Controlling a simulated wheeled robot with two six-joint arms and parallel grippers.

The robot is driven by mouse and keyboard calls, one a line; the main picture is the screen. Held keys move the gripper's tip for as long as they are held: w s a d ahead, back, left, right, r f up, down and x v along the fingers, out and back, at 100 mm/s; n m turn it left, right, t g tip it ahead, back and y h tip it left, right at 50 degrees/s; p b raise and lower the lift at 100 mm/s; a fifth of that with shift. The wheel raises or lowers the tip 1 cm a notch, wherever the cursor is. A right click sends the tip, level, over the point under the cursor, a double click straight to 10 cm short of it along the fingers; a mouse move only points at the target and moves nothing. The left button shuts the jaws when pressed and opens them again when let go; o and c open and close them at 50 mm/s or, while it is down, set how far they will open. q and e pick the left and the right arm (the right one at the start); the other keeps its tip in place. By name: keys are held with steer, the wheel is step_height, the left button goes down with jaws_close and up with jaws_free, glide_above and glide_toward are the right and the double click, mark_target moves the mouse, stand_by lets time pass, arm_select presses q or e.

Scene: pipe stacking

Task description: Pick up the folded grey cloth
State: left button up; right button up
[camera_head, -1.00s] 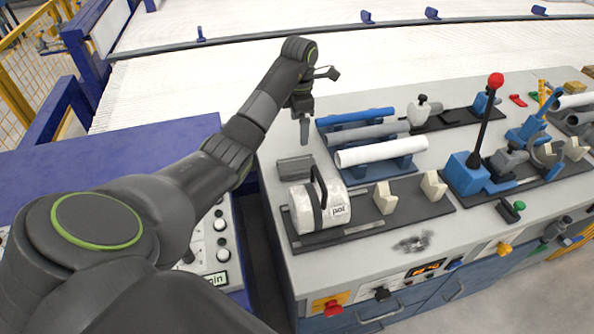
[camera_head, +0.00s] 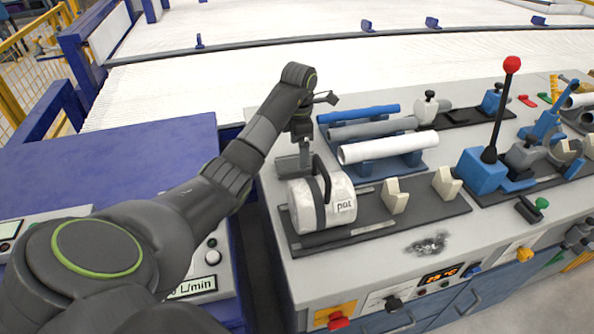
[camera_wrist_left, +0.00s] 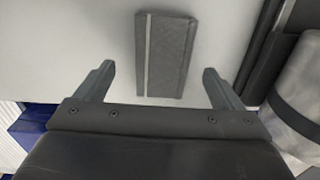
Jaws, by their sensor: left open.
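The folded grey cloth (camera_head: 287,166) lies on the light bench top near its left edge, just behind the white cylinder with a black handle. In the left wrist view the cloth (camera_wrist_left: 172,60) is a narrow grey rectangle with a pale stripe along its left side. My left gripper (camera_head: 305,157) is low over the cloth in the head view. In the left wrist view its two fingers (camera_wrist_left: 159,70) are apart, one on each side of the cloth's near end, with nothing held. I cannot tell its exact height. My right gripper is not in view.
The white cylinder (camera_head: 336,207) stands close in front of the cloth and also shows at the right of the left wrist view (camera_wrist_left: 304,95). Blue, grey and white pipes (camera_head: 388,147) lie on a rack to the right. A red-knobbed lever (camera_head: 502,100) rises farther right.

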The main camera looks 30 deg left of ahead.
mark_target(297, 162)
arm_select(q)
steer(key=f, duration=0.3)
steer(key=shift+s+f+p, duration=0.35)
steer(key=shift+s+f, duration=0.05)
steer(key=shift+f, duration=0.5)
steer(key=shift+a, duration=0.1)
steer(key=c, duration=1.1)
step_height(297, 162, up, 6)
steer(key=shift+w+f, duration=0.15)
steer(key=shift+f, duration=0.1)
step_height(297, 162, up, 3)
steer(key=p, duration=0.3)
steer(key=shift+r+p, duration=0.1)
steer(key=shift+p, duration=0.3)
steer(key=shift+r+p, duration=0.7)
steer(key=shift+p, duration=0.05)
